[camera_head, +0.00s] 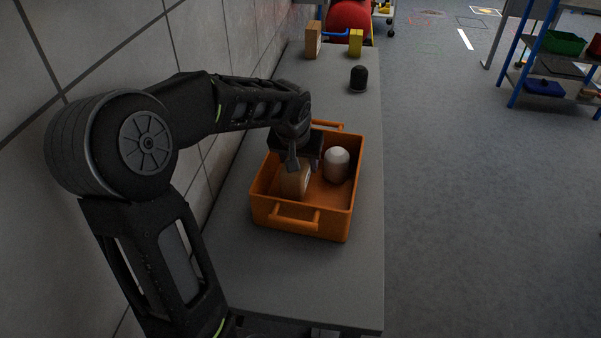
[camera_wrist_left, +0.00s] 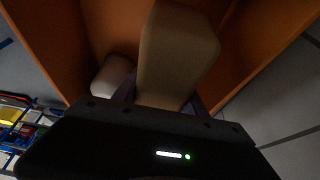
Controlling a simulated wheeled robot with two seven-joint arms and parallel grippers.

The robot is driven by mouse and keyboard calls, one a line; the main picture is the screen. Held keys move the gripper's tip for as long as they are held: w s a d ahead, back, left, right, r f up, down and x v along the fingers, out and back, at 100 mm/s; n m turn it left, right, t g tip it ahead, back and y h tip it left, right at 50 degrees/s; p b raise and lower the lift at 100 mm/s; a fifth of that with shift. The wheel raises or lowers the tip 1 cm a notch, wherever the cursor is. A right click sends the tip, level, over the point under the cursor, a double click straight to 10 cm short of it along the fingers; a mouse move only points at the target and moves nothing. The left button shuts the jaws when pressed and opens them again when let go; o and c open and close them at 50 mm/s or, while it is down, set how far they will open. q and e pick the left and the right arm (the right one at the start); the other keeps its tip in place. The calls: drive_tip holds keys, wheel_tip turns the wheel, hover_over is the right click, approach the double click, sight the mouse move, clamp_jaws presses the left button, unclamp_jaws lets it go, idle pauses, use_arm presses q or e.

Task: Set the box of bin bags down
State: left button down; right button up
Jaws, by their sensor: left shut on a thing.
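The box of bin bags seems to be the tan box (camera_head: 295,181) inside the orange crate (camera_head: 285,218). My left gripper (camera_head: 302,163) reaches down into the crate from above and is shut on this box. In the left wrist view the box (camera_wrist_left: 177,55) sits between the fingers, with the crate's orange walls around it. The left fingertips are partly hidden by the box and the gripper body. I cannot tell whether the box touches the crate floor. My right gripper is not in view.
A white rounded container (camera_head: 337,164) stands in the crate, right of the box. On the grey bench (camera_head: 300,277) beyond the crate are a dark jar (camera_head: 358,79), a brown box (camera_head: 312,40) and a yellow box (camera_head: 355,42). The bench's near end is clear. A tiled wall borders the left.

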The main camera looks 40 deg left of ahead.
use_arm(q)
drive_tip(key=shift+f, duration=1.85)
drive_tip(key=shift+f, duration=0.1)
drive_tip(key=c, duration=0.6)
unclamp_jaws()
drive_tip(key=shift+r, duration=0.3)
drive_tip(key=b+v, duration=0.1)
drive_tip(key=v, duration=1)
drive_tip(key=shift+s+d+r, duration=0.15)
drive_tip(key=shift+r, duration=0.15)
